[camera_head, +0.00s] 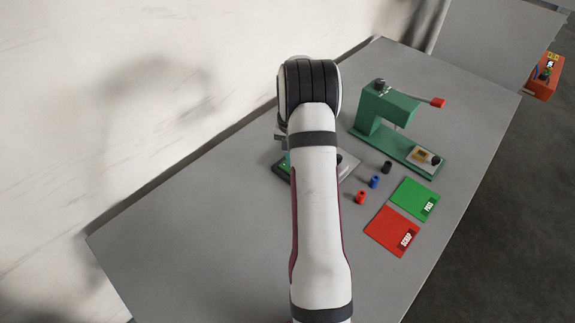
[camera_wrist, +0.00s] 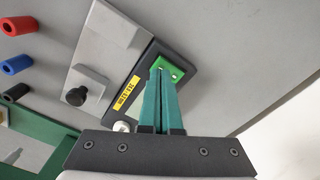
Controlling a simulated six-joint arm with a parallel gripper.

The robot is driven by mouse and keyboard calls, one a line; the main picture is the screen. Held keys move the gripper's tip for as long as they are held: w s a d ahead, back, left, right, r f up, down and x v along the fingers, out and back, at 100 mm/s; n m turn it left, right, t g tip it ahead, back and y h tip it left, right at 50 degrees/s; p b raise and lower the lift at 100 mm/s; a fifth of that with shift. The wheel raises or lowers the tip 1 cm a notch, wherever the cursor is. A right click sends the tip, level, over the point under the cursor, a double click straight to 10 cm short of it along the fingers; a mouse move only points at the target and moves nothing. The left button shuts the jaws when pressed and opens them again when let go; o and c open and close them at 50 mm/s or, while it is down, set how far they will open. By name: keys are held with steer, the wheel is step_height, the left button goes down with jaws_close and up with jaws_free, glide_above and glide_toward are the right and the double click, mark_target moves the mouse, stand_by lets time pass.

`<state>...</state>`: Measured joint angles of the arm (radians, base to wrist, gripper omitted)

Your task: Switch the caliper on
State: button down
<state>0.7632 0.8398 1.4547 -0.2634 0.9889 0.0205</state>
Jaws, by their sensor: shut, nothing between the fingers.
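The caliper (camera_wrist: 97,60) shows in the wrist view as a grey slab with a black knob and a dark-framed part with a yellow label (camera_wrist: 129,93). A bright green pad (camera_wrist: 179,69) sits at the far end of the dark frame. My gripper (camera_wrist: 162,70) has its two teal fingers together and empty, with the tips over the green pad. I cannot tell whether they touch it. In the head view my arm hides most of the caliper (camera_head: 348,164); only edges show on either side. No display reading is visible.
A green press (camera_head: 385,125) with a red-tipped lever stands right of my arm. Red (camera_head: 361,197), blue (camera_head: 375,182) and black (camera_head: 387,167) cylinders stand near a green PASS mat (camera_head: 408,200) and a red SCRAP mat (camera_head: 385,232). The table's left side is clear.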

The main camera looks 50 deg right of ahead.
steer(key=shift+f, duration=0.9)
stand_by(0.3)
steer(key=shift+r, duration=3.5)
